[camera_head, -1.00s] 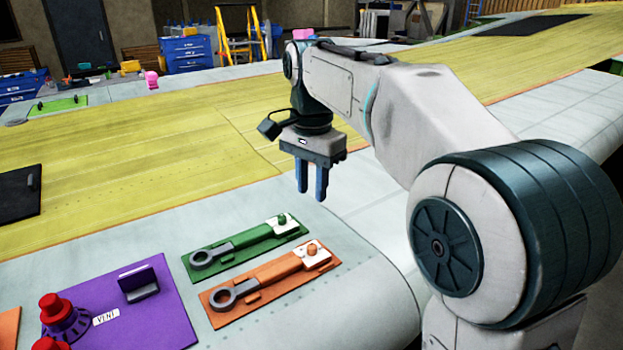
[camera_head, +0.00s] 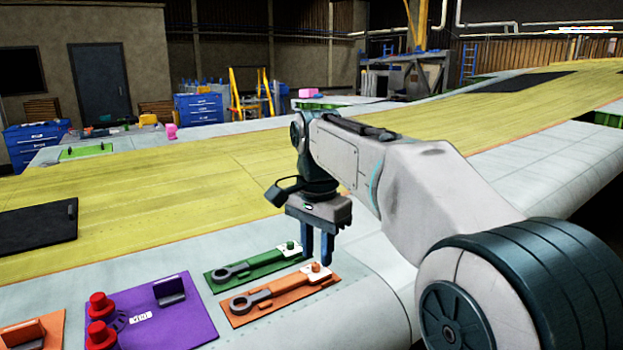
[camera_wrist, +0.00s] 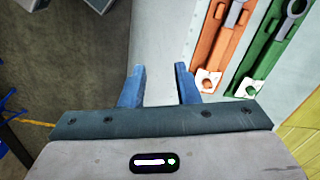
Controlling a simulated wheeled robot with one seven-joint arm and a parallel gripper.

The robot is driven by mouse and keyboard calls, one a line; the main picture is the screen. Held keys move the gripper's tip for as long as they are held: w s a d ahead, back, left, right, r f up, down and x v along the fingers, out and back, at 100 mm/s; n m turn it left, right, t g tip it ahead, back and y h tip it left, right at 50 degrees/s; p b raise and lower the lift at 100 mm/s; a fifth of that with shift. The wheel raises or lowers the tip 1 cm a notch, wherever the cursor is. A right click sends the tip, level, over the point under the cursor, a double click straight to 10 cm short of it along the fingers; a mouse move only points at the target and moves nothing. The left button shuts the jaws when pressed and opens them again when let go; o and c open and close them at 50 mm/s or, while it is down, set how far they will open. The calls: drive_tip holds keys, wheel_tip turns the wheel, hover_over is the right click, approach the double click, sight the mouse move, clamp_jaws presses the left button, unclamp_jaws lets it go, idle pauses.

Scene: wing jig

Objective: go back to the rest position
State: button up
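My gripper (camera_head: 317,245) hangs fingers down above the grey front edge of the wing (camera_head: 375,300), beside the orange and green tool plates in the picture. Its two blue fingers are apart, and the wrist view shows nothing between them (camera_wrist: 160,88). The fingers hold nothing and stand clear of the surface in the wrist view.
An orange plate (camera_head: 245,317) and a green plate (camera_head: 216,285) each carry a grey ring-ended tool. A purple plate (camera_head: 190,325) with red knobs lies to the left. A black panel (camera_head: 35,227) lies on the yellow skin. Blue cabinets (camera_head: 198,110) stand behind.

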drive_tip(key=s+d+f+n+t, duration=0.1)
drive_tip(key=s+d+f+n, duration=0.3)
drive_tip(key=s+d+f, duration=0.3)
drive_tip(key=s+d+f+n+t, duration=0.2)
drive_tip(key=s+d+f+n, duration=0.2)
drive_tip(key=s+d+f, duration=0.3)
drive_tip(key=s+f, duration=0.1)
drive_tip(key=s, duration=0.4)
